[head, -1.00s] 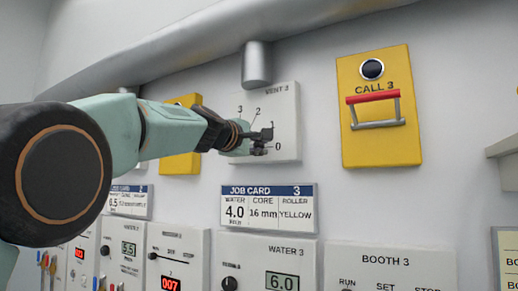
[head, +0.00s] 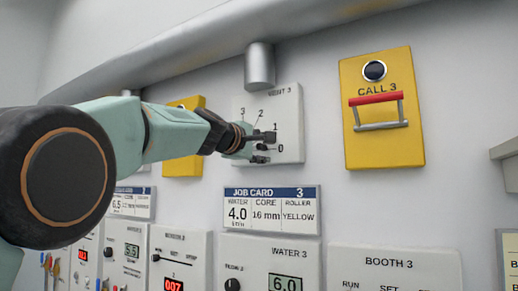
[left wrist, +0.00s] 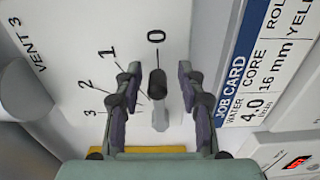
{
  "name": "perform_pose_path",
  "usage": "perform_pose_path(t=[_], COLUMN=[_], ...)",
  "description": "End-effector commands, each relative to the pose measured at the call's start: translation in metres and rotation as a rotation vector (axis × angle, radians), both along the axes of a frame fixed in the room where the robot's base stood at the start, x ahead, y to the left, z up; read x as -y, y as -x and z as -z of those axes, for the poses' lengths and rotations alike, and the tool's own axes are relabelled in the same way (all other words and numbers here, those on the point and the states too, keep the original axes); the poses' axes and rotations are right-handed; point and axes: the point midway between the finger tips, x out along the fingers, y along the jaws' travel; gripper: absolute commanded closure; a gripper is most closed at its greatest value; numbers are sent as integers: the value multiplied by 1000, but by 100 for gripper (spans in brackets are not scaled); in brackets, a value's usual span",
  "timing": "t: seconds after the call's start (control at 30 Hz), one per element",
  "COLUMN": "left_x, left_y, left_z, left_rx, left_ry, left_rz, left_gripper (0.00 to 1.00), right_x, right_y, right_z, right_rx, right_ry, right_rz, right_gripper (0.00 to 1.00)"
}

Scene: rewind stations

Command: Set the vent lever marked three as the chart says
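The vent panel (head: 293,112) marked VENT 3 is on the wall, with positions 0, 1, 2 and 3. In the left wrist view its lever (left wrist: 157,84), with a dark knob and a light grey base, points at 0. My left gripper (head: 261,148) is at the panel in the head view. In the left wrist view, my left gripper (left wrist: 158,80) is open, one finger on each side of the knob, with gaps between. In the head view the gripper partly hides the lever. My right gripper is not in view. I see no chart that names a vent setting.
The job card (head: 270,210) below reads water 4.0, core 16 mm, roller yellow. A yellow CALL 3 box (head: 382,108) with a red-topped handle is to the right. Below are the WATER 3 panel (head: 310,262), showing 6.0, and the BOOTH 3 panel (head: 395,268). A pipe (head: 259,66) hangs above.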

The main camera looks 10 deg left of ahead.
Motion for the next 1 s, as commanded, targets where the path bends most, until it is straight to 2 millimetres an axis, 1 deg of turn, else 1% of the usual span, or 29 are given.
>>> perform_pose_path(t=[0.27,0.7,0.83,1.0], left_x=[-7,-22,-25,-26], left_y=[17,60,67,70], left_z=[-2,-1,0,0], left_rx=[0,-1,-1,-1], left_ry=[3,2,1,2], left_rz=[0,-1,-1,0], left_gripper=[60,60,60,60], right_x=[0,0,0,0], right_y=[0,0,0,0], right_z=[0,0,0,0], right_rx=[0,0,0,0], right_ry=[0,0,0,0], right_rz=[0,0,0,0], right_gripper=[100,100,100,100])
